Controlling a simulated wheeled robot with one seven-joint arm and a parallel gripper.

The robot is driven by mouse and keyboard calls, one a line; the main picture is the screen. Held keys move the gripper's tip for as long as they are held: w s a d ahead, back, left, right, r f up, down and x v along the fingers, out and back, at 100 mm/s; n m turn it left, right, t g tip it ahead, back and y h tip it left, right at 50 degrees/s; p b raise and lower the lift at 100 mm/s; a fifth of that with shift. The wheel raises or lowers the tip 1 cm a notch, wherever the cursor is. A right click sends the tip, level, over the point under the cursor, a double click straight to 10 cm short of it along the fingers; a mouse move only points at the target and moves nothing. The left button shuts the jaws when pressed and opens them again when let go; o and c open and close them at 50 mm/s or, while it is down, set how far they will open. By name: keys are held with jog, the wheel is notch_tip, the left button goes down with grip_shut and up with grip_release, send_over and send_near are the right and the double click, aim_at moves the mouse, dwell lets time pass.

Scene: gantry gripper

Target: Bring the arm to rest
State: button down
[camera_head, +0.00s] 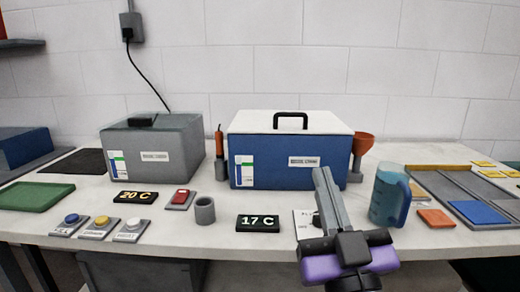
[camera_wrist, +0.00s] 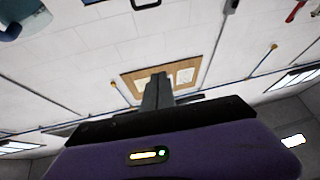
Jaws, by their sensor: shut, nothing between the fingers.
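My gripper (camera_head: 323,180) is in front of the bench at the right of centre in the head view. Its grey fingers point up and lie together, with nothing between them. In the wrist view the shut fingers (camera_wrist: 157,92) stand in the middle above my purple wrist housing. The wrist view looks toward the upper wall, where a brown board (camera_wrist: 190,62) with papers hangs. In the head view my gripper covers part of a white card and of the bench's front edge.
A blue box with a white lid (camera_head: 270,160) stands behind my gripper. A blue jug (camera_head: 385,195) is close on its right. A grey box (camera_head: 160,150), a grey cup (camera_head: 205,211), a 17 C display (camera_head: 258,223) and several buttons stand to the left on the white bench (camera_head: 200,238).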

jog(key=s+d+f+m+g, duration=0.1)
jog(key=s+d+f, duration=0.2)
jog(key=s+f, duration=0.55)
jog(key=s+d+f+g, duration=0.2)
jog(key=s+f, duration=0.3)
jog(key=f, duration=0.6)
jog(key=s+d+f+m+g+h, duration=0.1)
jog(key=s+d+f+g, duration=0.2)
jog(key=s+f, duration=0.6)
jog(key=s+d+f+g+h, duration=0.2)
jog(key=s+d+f+g, duration=0.15)
jog(key=s, duration=0.95)
notch_tip(320, 180, up, 24)
jog(key=p, duration=2.4)
jog(key=shift+a+f+p, duration=0.2)
jog(key=shift+a+p, duration=0.15)
jog(key=shift+a, duration=0.1)
